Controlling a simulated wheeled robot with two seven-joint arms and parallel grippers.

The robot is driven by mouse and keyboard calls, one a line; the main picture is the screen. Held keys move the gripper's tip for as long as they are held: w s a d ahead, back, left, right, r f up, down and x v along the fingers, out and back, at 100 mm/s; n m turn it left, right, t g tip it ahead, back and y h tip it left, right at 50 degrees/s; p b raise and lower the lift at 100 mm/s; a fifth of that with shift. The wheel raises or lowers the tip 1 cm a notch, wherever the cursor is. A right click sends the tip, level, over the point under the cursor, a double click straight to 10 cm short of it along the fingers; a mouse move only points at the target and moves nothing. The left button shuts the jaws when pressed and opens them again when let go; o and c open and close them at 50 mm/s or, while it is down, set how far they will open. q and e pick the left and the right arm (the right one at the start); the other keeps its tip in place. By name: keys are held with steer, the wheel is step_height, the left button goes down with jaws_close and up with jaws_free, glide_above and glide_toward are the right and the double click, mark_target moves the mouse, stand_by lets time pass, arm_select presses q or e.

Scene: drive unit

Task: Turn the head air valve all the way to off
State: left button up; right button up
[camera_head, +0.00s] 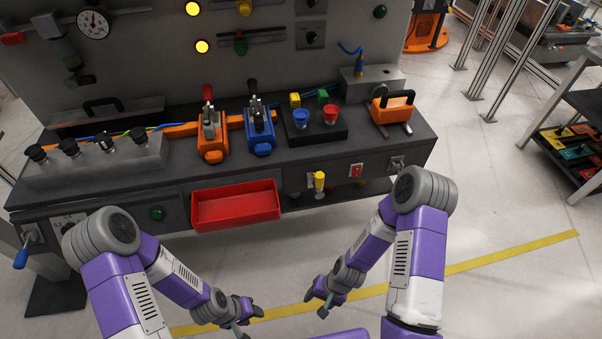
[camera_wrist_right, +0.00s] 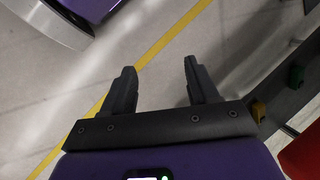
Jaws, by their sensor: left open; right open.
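No label shows which part is the head air valve. My left gripper (camera_head: 250,322) is open and empty, low in front of the bench. My right gripper (camera_head: 315,306) is also open and empty there; its two apart fingers show in the right wrist view (camera_wrist_right: 160,72). Neither gripper touches a valve.
A red bin (camera_head: 235,205) juts from the front. The floor with a yellow line (camera_head: 510,250) is clear.

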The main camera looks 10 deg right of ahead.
steer(key=w+d+f+m+y+b, duration=0.1)
steer(key=w+f+m+y, duration=0.1)
steer(key=w+m, duration=0.35)
steer(key=m+t+y+b, duration=0.3)
steer(key=m+t+y, duration=0.4)
steer(key=m+t, duration=0.75)
glide_toward(320, 178)
steer(key=w+a+m+g, duration=0.1)
steer(key=w+g, duration=0.1)
steer(key=w, duration=0.2)
steer(key=x, duration=0.2)
steer(key=b+x, duration=0.1)
steer(key=x, duration=0.3)
steer(key=shift+a+f+b, duration=0.15)
steer(key=shift+f+b, duration=0.1)
steer(key=shift+b, duration=0.05)
steer(key=shift+w+a, duration=0.3)
steer(key=shift+a, duration=0.1)
steer(key=shift+r, duration=0.1)
jaws_close()
